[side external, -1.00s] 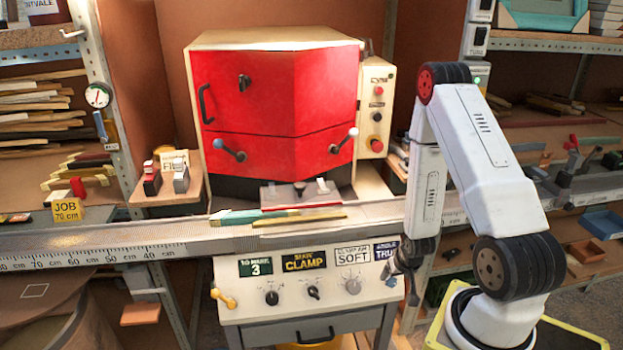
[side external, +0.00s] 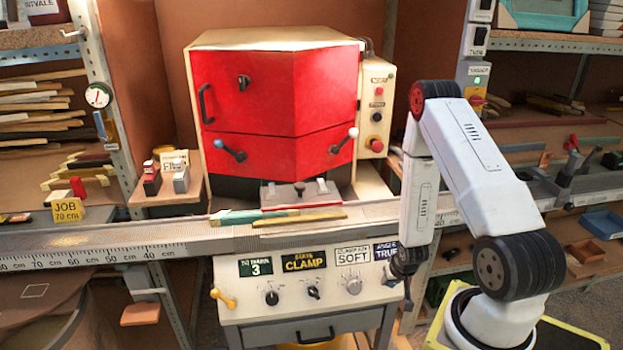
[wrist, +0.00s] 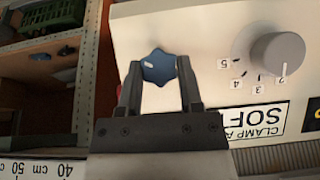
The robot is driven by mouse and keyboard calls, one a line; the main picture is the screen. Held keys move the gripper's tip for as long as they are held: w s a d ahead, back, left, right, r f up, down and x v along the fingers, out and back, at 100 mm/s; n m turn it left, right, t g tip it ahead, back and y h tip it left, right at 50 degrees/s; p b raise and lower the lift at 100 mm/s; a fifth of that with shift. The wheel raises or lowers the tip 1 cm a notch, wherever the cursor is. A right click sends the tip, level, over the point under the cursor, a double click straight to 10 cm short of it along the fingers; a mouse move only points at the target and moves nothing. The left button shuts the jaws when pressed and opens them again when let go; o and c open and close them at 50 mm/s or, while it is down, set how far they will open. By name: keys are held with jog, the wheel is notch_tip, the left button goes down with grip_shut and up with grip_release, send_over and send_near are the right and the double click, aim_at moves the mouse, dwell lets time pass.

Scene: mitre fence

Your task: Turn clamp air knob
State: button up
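The grey clamp air knob (side external: 354,286) is on the sloped front panel below the SOFT label. In the wrist view the knob (wrist: 279,54) is at the upper right, beside a number scale, with its pointer near 2. My gripper (wrist: 159,64) is open, to the left of that knob in the wrist view. A blue star-shaped knob (wrist: 156,72) shows between its fingertips; I cannot tell whether they touch it. In the side view my gripper (side external: 407,298) hangs at the panel's right end, pointing down, and its fingers are small and dark there.
Two dark knobs (side external: 272,298) and a yellow lever (side external: 224,299) are on the panel's left part. A drawer (side external: 318,331) is below. The red machine hood (side external: 275,105) stands behind the long rail (side external: 110,240). Shelves (side external: 590,215) are at the right.

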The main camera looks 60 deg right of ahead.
grip_shut()
jog(key=shift+m+t, duration=0.3)
jog(key=shift+s+d+m+t+y, duration=0.1)
jog(key=shift+m+t+y, duration=0.4)
jog(key=shift+m, duration=0.4)
jog(key=shift+s+m+t+y, duration=0.1)
jog(key=shift+m+t+y, duration=0.4)
jog(key=shift+m, duration=0.4)
jog(key=o, duration=0.7)
grip_release()
jog(key=shift+c, duration=0.2)
